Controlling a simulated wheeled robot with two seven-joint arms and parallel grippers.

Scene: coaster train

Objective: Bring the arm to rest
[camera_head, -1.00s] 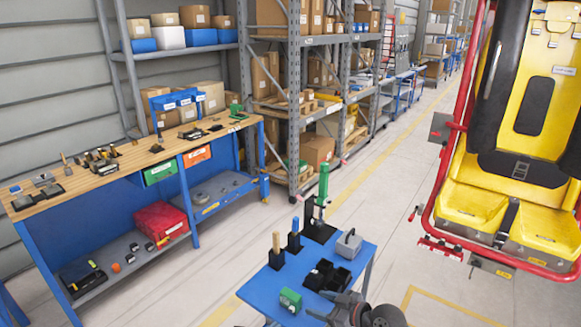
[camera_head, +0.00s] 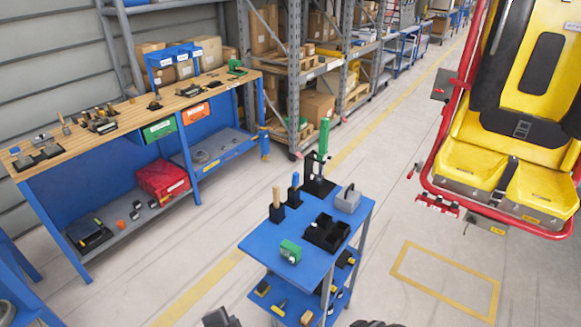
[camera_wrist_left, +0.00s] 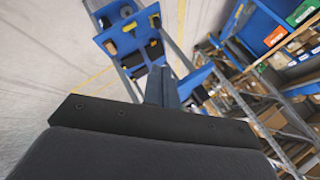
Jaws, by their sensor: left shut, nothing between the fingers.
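My left gripper (camera_head: 220,318) shows only as a small dark part at the bottom edge of the head view. In the left wrist view its fingers (camera_wrist_left: 161,84) stick out beyond the dark gripper body, closed together with nothing between them. It is in front of and to the left of the blue cart (camera_head: 312,262), apart from it. Most of the arm is out of the picture. My right gripper does not show.
A wooden-topped workbench (camera_head: 140,112) stands left. A yellow coaster seat (camera_head: 535,130) hangs right. Floor between bench and cart is clear.

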